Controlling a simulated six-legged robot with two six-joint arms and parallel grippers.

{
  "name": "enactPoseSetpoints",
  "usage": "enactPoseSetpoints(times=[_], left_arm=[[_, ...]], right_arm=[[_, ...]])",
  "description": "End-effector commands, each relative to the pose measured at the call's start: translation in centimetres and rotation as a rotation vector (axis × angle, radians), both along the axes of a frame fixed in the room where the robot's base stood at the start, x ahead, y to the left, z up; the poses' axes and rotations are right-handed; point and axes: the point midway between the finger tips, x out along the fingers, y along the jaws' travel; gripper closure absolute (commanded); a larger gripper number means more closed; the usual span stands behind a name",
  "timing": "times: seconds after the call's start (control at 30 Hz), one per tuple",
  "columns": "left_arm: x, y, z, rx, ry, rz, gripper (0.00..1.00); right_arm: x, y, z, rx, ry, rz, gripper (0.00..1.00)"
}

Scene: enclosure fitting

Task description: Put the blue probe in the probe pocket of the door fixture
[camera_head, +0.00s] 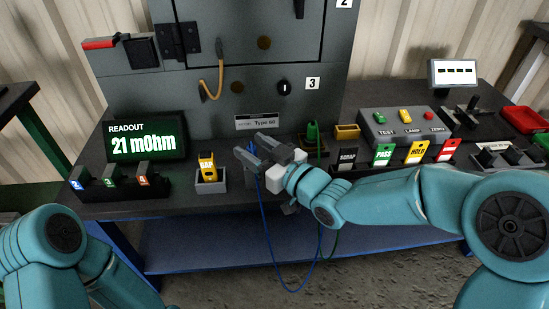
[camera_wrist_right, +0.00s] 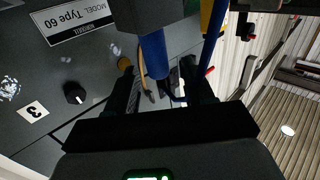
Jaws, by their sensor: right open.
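The blue probe (camera_wrist_right: 153,55) stands between the fingers of my right gripper (camera_wrist_right: 158,78) in the wrist view. The fingers are apart, and I cannot tell whether either touches it. In the head view my right gripper (camera_head: 251,146) is over the front of the bench, and only a sliver of the blue probe (camera_head: 251,148) shows between its fingers. A blue cable (camera_head: 265,225) hangs below in a loop. The probe's foot is mostly hidden by the gripper. I cannot tell for certain which part is the door fixture's probe pocket. My left gripper is out of view.
A green probe (camera_head: 313,133) stands just right of the gripper, with its own hanging cable. A yellow meter (camera_head: 207,168) sits in a grey holder at left, near the readout (camera_head: 145,142). The grey cabinet (camera_head: 225,95) rises behind. Coloured tags (camera_head: 383,154) stand at right.

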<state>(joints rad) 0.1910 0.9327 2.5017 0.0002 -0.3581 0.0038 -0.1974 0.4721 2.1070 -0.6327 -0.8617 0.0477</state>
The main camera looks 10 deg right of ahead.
Motion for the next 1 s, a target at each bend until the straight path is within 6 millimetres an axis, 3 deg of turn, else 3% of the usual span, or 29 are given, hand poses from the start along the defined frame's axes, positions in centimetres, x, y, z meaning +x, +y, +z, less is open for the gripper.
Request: enactPoseSetpoints(times=[0.2, 0.4, 1.0], left_arm=[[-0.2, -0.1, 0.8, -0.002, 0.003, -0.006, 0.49], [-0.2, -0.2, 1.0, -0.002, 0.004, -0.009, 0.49], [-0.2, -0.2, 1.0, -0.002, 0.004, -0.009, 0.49]], right_arm=[[-4.0, -3.6, 0.2, -0.001, 0.002, -0.004, 0.48], [-6.3, -5.5, 0.1, 0.001, 0.001, -0.003, 0.48], [-6.9, -5.9, 0.0, 0.001, 0.001, 0.0, 0.48]])
